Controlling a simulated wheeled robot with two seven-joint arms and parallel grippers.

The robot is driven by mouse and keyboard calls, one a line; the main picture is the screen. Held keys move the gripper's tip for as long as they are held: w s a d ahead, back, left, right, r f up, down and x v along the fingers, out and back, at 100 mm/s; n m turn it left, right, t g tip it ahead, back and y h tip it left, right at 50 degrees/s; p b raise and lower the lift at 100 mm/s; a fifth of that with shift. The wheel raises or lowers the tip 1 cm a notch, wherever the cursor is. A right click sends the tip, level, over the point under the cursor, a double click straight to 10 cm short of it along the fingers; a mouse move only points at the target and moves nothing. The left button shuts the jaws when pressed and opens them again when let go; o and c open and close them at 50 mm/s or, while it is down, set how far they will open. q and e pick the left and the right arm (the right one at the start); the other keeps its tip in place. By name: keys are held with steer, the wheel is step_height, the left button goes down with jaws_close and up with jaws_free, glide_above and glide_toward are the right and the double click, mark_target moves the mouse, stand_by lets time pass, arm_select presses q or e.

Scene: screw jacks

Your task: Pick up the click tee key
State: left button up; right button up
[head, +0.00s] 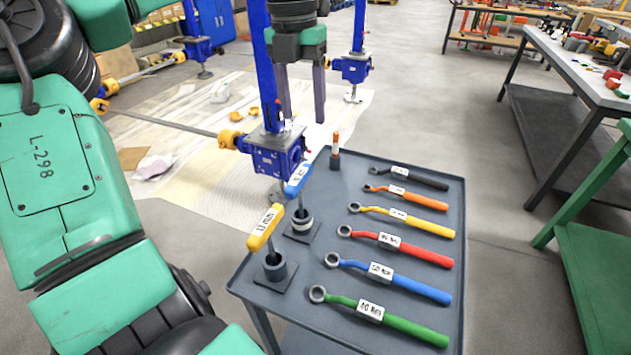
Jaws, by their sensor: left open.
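Two tee keys stand upright at the left side of the grey cart. One has a yellow handle (265,228) with a white label and stands in a dark round socket. The other has a blue handle (298,178) with a small label and stands in a holder with a light ring. I cannot tell from the labels which is the click tee key. My left gripper (302,120) points down, open and empty, beyond the blue handle in the picture and apart from both keys. My right gripper is not in view.
The grey cart top (400,170) holds a row of wrenches, including a green wrench (385,322) and a red wrench (400,244). An orange-and-white marker-like item (336,148) stands at its back edge. A blue screw jack (272,150) stands just behind the cart.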

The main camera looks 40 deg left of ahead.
mark_target(299, 176)
arm_select(q)
steer(key=f, duration=0.9)
steer(key=s+a+f, duration=0.1)
steer(key=f, duration=0.3)
steer(key=shift+s+f+b, duration=0.1)
steer(key=shift+f+b, duration=0.15)
steer(key=shift+b, duration=0.15)
steer(key=shift+f, duration=0.4)
steer(key=shift+f, duration=0.25)
jaws_close()
stand_by(0.6)
